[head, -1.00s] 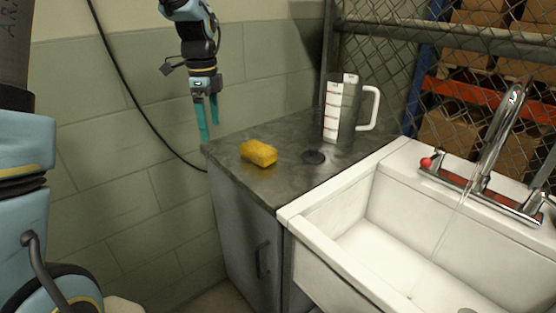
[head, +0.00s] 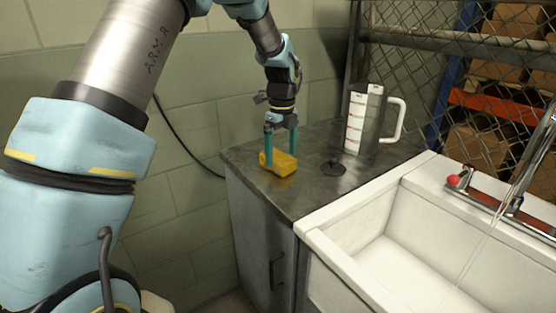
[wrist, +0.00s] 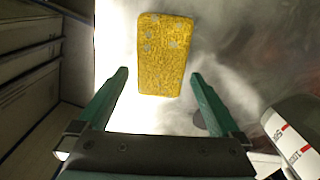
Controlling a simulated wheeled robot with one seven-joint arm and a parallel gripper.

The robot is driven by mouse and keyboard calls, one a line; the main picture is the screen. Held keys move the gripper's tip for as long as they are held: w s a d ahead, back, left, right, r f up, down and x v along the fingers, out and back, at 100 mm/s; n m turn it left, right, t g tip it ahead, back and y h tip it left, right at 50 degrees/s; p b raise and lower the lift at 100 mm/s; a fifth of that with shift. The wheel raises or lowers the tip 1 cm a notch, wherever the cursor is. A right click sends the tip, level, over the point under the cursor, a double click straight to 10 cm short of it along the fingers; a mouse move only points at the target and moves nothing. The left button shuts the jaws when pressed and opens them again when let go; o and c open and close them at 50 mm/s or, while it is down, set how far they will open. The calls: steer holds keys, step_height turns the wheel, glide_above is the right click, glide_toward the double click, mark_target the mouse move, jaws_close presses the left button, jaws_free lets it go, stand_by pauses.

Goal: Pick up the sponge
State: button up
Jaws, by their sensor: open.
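The yellow sponge (head: 283,165) lies on the dark metal counter near its left end. In the wrist view the sponge (wrist: 165,54) lies ahead of the fingertips, roughly centred between the lines of the two fingers. My gripper (head: 281,142) points down at the sponge, with its teal fingers apart on either side of it in the head view. In the wrist view my gripper (wrist: 157,74) is open and nothing is between the fingers. Whether a finger touches the sponge cannot be told.
The white sink (head: 330,222) with a running faucet (head: 520,170) is at the right. A wall rises behind.

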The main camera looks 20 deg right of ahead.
mark_target(281, 157)
steer(key=shift+f, duration=1.55)
steer(key=shift+c, duration=0.2)
steer(key=c, duration=1.3)
steer(key=shift+o, duration=0.2)
